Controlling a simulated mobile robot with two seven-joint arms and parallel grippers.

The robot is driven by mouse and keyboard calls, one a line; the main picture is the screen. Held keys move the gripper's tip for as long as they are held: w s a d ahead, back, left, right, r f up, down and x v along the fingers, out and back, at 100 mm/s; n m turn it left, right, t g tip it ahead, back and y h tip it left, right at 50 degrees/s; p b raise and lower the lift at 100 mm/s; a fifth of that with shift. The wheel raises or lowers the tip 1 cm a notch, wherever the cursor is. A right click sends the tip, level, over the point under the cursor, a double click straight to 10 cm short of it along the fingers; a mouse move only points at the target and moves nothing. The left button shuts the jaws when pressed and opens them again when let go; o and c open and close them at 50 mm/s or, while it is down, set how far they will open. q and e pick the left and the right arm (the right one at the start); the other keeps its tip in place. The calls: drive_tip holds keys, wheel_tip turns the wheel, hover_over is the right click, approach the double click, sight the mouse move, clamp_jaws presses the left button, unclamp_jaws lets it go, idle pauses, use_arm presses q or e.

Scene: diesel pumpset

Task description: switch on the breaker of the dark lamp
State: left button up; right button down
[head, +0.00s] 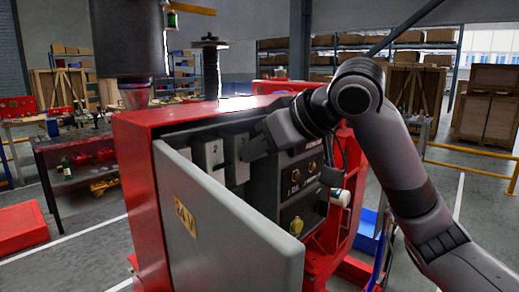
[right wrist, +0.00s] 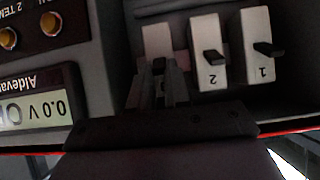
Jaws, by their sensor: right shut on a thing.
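A row of pale breakers sits inside the red cabinet, behind its open grey door. In the right wrist view, which is upside down, breaker 1 (right wrist: 258,68) and breaker 2 (right wrist: 207,72) show with dark levers sticking out. A third breaker (right wrist: 157,38) is beside them, its number hidden. My right gripper (right wrist: 160,68) is in front of it, shut on its lever, which is mostly hidden by the fingers. In the head view my right gripper (head: 246,152) reaches into the cabinet. Two amber lamps (right wrist: 50,23) (right wrist: 8,38) are on the panel; whether either is lit is unclear. My left gripper is out of view.
The grey door (head: 230,235) with a 24V label stands open in front of the breakers, leaving a narrow gap. A display (right wrist: 35,108) reads 0.0 V on the dark panel. The red cabinet (head: 138,170) has a dark cylinder (head: 128,40) behind it.

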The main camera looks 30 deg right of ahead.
drive_tip(key=c, duration=1.1)
unclamp_jaws()
drive_tip(key=v, duration=0.7)
drive_tip(key=shift+b, duration=0.35)
